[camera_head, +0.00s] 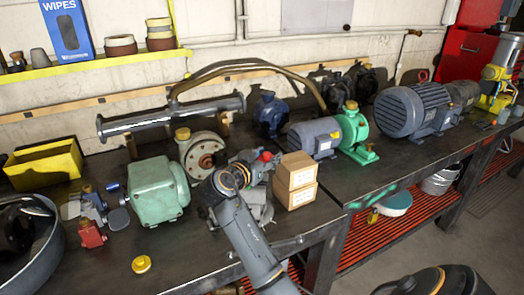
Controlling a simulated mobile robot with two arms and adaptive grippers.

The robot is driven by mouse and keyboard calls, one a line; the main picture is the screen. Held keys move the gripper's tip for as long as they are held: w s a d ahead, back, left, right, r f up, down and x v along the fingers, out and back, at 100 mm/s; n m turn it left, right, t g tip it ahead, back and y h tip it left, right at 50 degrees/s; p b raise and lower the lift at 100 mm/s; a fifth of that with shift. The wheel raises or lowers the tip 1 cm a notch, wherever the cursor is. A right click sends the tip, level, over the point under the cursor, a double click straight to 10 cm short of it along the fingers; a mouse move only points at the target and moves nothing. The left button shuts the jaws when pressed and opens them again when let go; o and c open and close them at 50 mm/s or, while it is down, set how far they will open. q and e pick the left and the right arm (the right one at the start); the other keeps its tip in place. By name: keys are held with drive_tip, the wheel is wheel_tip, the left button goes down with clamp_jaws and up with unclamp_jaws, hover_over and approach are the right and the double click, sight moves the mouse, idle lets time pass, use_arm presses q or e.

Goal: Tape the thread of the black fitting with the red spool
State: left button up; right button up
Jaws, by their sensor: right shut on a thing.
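My right arm comes in from the bottom middle, and its gripper (257,164) is over the bench between the green pump and the cardboard boxes. It is shut on a small red thing (266,156), which looks like the red spool. The wrist partly hides the grip. I cannot make out the black fitting or its thread, nor whether the spool touches anything. My left gripper is not in view.
A pale green box-shaped housing (157,190) stands left of my arm. Two stacked cardboard boxes (295,180) stand close to the right. A yellow cap (141,264) lies near the front. Motors, including a large grey-blue one (408,108), line the back. Bare bench shows left of my arm.

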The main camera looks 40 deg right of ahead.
drive_tip(key=shift+s+a+f, duration=0.1)
drive_tip(key=shift+s+a, duration=0.7)
drive_tip(key=shift+a, duration=0.6)
drive_tip(key=a+b, duration=0.1)
drive_tip(key=a, duration=0.2)
drive_tip(key=shift+w+a+b, duration=0.1)
drive_tip(key=shift+a+b, duration=0.1)
drive_tip(key=shift+b, duration=0.1)
drive_tip(key=shift+c, duration=0.2)
drive_tip(key=w+a+b, duration=0.1)
drive_tip(key=w+a, duration=0.1)
drive_tip(key=w, duration=0.1)
drive_tip(key=shift+w+a+b, duration=0.15)
drive_tip(key=shift+a+b, duration=0.05)
drive_tip(key=shift+b, duration=0.2)
drive_tip(key=shift+w+d+b, duration=0.2)
drive_tip(key=shift+w+b, duration=0.65)
drive_tip(key=shift+w, duration=0.5)
drive_tip(key=w+d, duration=0.1)
drive_tip(key=d, duration=0.1)
drive_tip(key=w+d+b, duration=0.1)
drive_tip(key=w+d, duration=0.1)
drive_tip(key=shift+w+d, duration=0.2)
drive_tip(key=shift+d, duration=0.05)
wheel_tip(320, 180, up, 6)
drive_tip(key=p, duration=0.2)
drive_tip(key=shift+s+a, duration=0.35)
drive_tip(key=shift+a, duration=0.1)
